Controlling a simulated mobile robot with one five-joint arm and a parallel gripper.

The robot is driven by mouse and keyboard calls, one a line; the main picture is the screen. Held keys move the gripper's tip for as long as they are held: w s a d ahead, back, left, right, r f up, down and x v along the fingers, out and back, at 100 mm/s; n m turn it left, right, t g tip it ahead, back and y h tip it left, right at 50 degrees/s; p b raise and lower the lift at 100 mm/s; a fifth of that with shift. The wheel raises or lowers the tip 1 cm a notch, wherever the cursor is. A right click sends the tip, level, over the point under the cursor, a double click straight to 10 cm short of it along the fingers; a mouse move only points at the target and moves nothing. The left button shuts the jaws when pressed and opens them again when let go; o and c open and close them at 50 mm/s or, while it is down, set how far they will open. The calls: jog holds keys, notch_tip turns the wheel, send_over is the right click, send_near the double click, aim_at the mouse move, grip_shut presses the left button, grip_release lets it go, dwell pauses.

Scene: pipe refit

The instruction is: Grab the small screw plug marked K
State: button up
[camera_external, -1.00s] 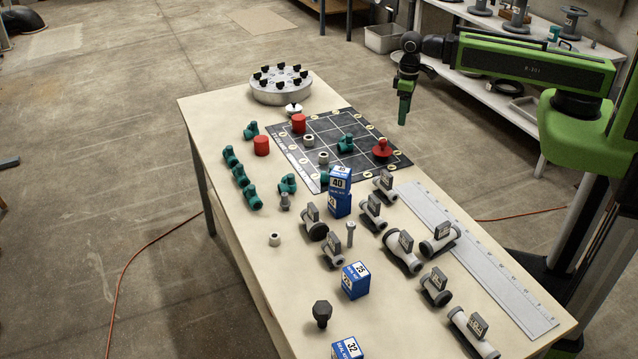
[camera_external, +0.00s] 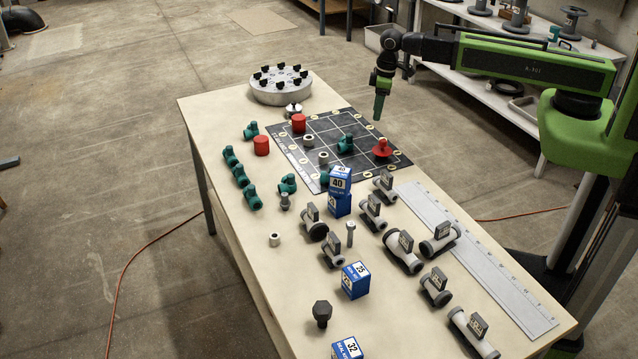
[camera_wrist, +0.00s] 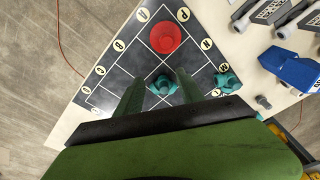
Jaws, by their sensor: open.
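I cannot read a K on any piece. Screw-like pieces in the external view are a small grey plug (camera_external: 285,202) beside a teal fitting, a taller grey bolt (camera_external: 350,233) among the valves, and a large dark hex-headed plug (camera_external: 322,313) near the front. Several small black pieces stand on a round grey disc (camera_external: 281,91) at the back. A grey screw-like piece (camera_wrist: 263,102) lies at right.
A black gridded mat (camera_external: 368,130) with lettered circles carries red and teal parts, including a red piece (camera_external: 382,150). Blue boxes (camera_external: 355,280), grey valves (camera_external: 403,250) and a long ruler (camera_external: 480,262) occupy the near half. The table's left front strip is mostly clear.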

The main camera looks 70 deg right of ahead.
jog(key=w+a+n, duration=0.3)
jog(key=w+a, duration=0.6)
jog(key=w, duration=0.3)
jog(key=n+y+b, duration=0.2)
jog(key=n+b, duration=0.1)
jog(key=b, duration=0.8)
send_over(285, 203)
jog(key=d, duration=0.1)
jog(key=shift+t, duration=0.4)
jog(key=f, duration=1)
jog(key=shift+d, duration=0.2)
jog(key=b+x, duration=0.5)
jog(key=shift+s+d+f, duration=0.2)
jog(key=shift+d+f, duration=0.05)
jog(key=shift+d, duration=0.05)
jog(key=shift+r, duration=0.2)
grip_shut()
